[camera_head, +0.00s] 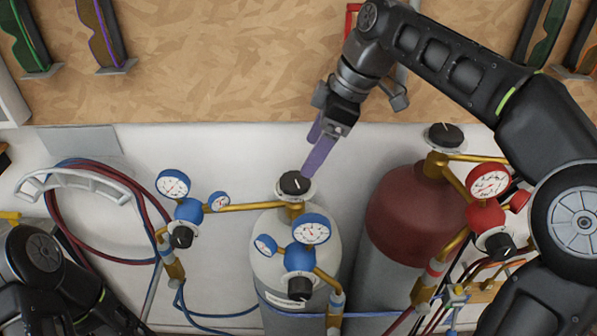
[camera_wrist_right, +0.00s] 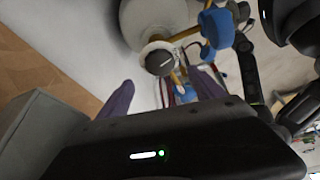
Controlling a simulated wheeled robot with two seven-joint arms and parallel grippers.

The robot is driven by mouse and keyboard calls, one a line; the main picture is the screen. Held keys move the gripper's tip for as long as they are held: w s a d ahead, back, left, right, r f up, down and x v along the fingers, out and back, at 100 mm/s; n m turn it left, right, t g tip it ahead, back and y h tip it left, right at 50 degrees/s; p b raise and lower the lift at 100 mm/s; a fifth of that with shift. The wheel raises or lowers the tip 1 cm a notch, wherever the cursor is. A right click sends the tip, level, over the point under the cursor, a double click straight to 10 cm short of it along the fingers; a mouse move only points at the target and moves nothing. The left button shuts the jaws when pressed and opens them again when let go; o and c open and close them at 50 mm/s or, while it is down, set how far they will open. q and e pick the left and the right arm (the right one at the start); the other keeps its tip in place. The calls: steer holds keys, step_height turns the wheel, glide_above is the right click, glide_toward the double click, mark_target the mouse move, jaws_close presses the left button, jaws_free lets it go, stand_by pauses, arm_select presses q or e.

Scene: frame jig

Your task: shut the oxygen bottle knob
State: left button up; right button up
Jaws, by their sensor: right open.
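A grey-white bottle (camera_head: 262,247) with blue-rimmed gauges (camera_head: 311,229) stands upright in the middle of the head view; I take it as the oxygen bottle. Its black round knob (camera_head: 295,184) with a white line mark sits on top of the brass valve. My right gripper (camera_head: 311,155), with purple fingers, is open just above and behind the knob. In the right wrist view the fingers (camera_wrist_right: 167,80) are spread, with the knob (camera_wrist_right: 159,62) between and beyond their tips, apparently not gripped. Contact cannot be told. My left arm shows at lower left; its gripper is out of view.
A dark red bottle (camera_head: 408,210) with its own black knob (camera_head: 445,136) and red gauges (camera_head: 489,182) stands to the right. Another blue-gauge regulator (camera_head: 187,211) and coiled hoses (camera_head: 60,200) are at left. A wooden board wall (camera_head: 230,60) rises behind.

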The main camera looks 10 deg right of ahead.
mark_target(296, 179)
steer(key=x, duration=0.7)
steer(key=shift+f, duration=0.25)
steer(key=shift+c, duration=0.3)
steer(key=c, duration=1.3)
